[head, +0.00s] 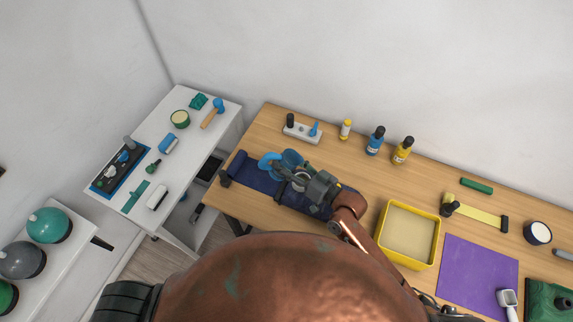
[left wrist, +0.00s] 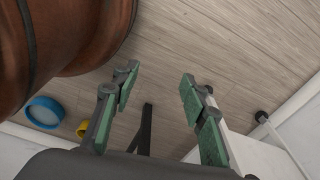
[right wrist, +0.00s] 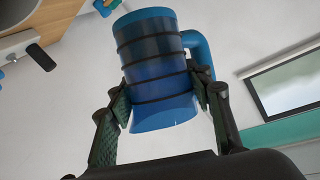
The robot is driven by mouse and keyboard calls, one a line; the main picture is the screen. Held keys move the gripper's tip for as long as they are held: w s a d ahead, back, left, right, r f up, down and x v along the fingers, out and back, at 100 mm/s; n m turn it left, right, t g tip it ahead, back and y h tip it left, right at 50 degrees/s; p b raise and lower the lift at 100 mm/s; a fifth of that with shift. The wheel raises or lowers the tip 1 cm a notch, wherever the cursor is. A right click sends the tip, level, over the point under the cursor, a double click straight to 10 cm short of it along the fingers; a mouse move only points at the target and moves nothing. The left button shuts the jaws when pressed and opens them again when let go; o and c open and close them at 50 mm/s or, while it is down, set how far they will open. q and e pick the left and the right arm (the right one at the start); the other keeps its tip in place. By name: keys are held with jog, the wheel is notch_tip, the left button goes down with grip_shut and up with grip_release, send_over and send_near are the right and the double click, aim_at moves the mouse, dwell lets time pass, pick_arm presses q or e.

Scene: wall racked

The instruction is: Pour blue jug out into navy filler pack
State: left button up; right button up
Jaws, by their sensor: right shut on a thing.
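The blue jug (right wrist: 155,65) has dark bands and a handle at the right in the right wrist view. In the head view it shows partly (head: 291,157), above the left part of the wooden table. My right gripper (head: 302,179) is shut on the jug; its fingers (right wrist: 162,105) press on both sides. A navy flat piece with a roll at its left end (head: 250,176) lies beneath the jug and gripper and looks like the navy filler pack; its middle is hidden. I cannot see the jug's contents. My left gripper (left wrist: 158,105) is open and empty above the floor.
A grey block with small tools (head: 302,132), a yellow bottle (head: 346,130) and two larger bottles stand behind. A yellow tub (head: 384,240) and purple mat (head: 478,270) lie to the right. A white table (head: 150,175) with small items stands at the left.

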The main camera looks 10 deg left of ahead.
jog(key=shift+f+b, duration=0.5)
jog(key=shift+b, duration=0.4)
jog(key=f+m+y+b, duration=0.1)
jog(key=b, duration=0.3)
jog(key=shift+a+f+m+t+b, duration=0.1)
jog(key=shift+m+t+b, duration=0.3)
jog(key=f+m+t+y+b, duration=0.1)
jog(key=b, duration=0.3)
jog(key=f+m+t+b, duration=0.1)
jog(key=m+b, duration=0.1)
jog(key=b, duration=0.2)
jog(key=shift+d+y+b, duration=0.2)
jog(key=shift+y+b, duration=0.2)
jog(key=shift+r, duration=0.25)
pick_arm(q)
notch_tip(320, 180, down, 16)
jog(key=s, duration=0.2)
jog(key=shift+s, duration=0.35)
jog(key=shift+f, duration=0.15)
pick_arm(e)
jog(key=shift+f, duration=0.3)
